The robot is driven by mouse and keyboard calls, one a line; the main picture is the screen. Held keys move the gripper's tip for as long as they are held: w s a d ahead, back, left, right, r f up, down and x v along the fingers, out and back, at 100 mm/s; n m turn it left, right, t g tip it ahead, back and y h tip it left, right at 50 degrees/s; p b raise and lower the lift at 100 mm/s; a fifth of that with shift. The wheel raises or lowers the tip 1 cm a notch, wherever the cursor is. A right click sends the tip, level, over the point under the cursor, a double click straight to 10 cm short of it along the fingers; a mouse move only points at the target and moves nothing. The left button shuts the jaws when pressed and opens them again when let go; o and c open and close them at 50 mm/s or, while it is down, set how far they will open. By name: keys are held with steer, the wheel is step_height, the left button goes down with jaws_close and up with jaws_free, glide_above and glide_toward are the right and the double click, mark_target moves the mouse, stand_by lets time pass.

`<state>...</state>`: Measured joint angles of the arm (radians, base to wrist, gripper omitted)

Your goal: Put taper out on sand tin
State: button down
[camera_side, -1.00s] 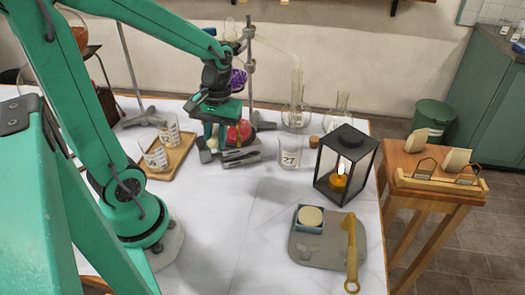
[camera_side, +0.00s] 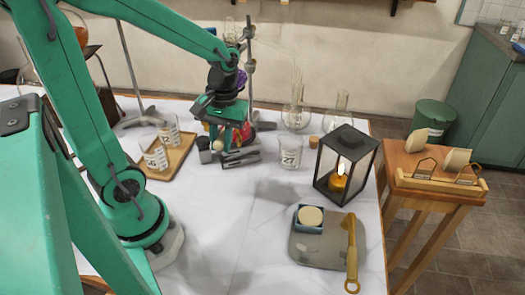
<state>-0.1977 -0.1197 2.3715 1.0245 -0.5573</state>
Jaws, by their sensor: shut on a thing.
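My gripper (camera_side: 222,138) is low over the back middle of the table, in front of the red flask (camera_side: 243,132). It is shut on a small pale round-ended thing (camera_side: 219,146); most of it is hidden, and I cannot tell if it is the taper. A small dark grey cup-like thing (camera_side: 204,151) shows just left of the jaws. A blue square holder with a round cream top (camera_side: 310,216) sits on a grey mat (camera_side: 318,253) at the front right; I cannot tell if it is the sand tin. No clear taper flame shows at my gripper.
A black lantern (camera_side: 346,158) with a lit orange candle (camera_side: 338,183) stands at the right. A beaker (camera_side: 290,152) stands left of it. A wooden tray (camera_side: 170,160) holds two beakers. The front middle is clear.

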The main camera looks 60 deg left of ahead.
steer(key=w+d+f, duration=0.1)
steer(key=w+d, duration=0.2)
steer(key=d, duration=0.4)
steer(key=w+d, duration=0.2)
steer(key=d, duration=0.6)
steer(key=s+d+f+t, duration=0.1)
steer(key=s+d, duration=0.2)
steer(key=d, duration=1.2)
steer(key=shift+d+f+t, duration=0.25)
steer(key=shift+t, duration=0.05)
steer(key=shift+f, duration=0.15)
steer(key=shift+f, duration=4.05)
steer(key=shift+f, duration=0.15)
steer(key=c, duration=1.2)
jaws_free()
